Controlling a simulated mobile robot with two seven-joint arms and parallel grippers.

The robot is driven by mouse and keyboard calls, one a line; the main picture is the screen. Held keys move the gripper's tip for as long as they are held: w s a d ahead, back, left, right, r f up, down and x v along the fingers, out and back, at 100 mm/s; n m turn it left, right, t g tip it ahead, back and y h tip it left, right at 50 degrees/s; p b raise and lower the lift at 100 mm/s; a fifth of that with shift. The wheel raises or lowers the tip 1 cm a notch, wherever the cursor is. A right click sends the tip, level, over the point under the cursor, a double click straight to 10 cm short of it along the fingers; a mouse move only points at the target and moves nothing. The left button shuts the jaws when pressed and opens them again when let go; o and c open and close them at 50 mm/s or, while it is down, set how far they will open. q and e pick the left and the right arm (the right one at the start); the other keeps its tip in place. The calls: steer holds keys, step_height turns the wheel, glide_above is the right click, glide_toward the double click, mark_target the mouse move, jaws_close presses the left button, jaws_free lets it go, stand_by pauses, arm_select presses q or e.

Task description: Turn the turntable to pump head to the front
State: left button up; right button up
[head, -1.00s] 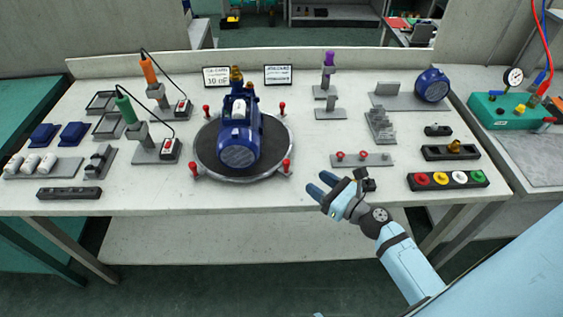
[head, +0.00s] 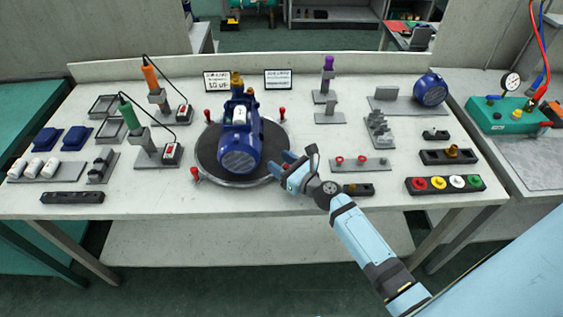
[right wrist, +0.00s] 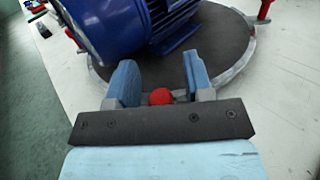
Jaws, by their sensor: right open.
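The round turntable (head: 207,150) has a dark top and a grey rim with red knobs around it. The blue pump (head: 239,155) lies on it, its round finned end facing the table's front and its brass fitting toward the back. My right gripper (head: 287,160) is at the turntable's front right edge, open. In the right wrist view a red knob (right wrist: 160,96) sits between its two blue fingers (right wrist: 160,80), with clear gaps beside it. The turntable's dark top (right wrist: 225,35) and the pump (right wrist: 115,25) show beyond. The gripper hides this knob in the head view. My left gripper is out of view.
A grey rack with red knobs (head: 362,164) and a small black holder (head: 357,190) stand just right of my right gripper. Screwdriver stands (head: 158,155) are left of the turntable.

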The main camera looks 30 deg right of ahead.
jaws_close()
steer(key=shift+w+d+f, duration=0.1)
steer(key=shift+w+d, duration=0.25)
steer(key=shift+d, duration=0.35)
steer(key=shift+w+d+r, duration=0.1)
steer(key=shift+w+d, duration=0.25)
steer(key=shift+d, duration=0.3)
steer(key=shift+w+d+f, duration=0.1)
steer(key=shift+w+d, duration=0.25)
steer(key=shift+d, duration=0.35)
jaws_free()
steer(key=shift+s, duration=0.15)
steer(key=b+v, duration=0.1)
steer(key=v, duration=1.2)
steer(key=shift+s+d+b, duration=0.15)
steer(key=shift+s+b, duration=0.15)
steer(key=shift+b, duration=0.05)
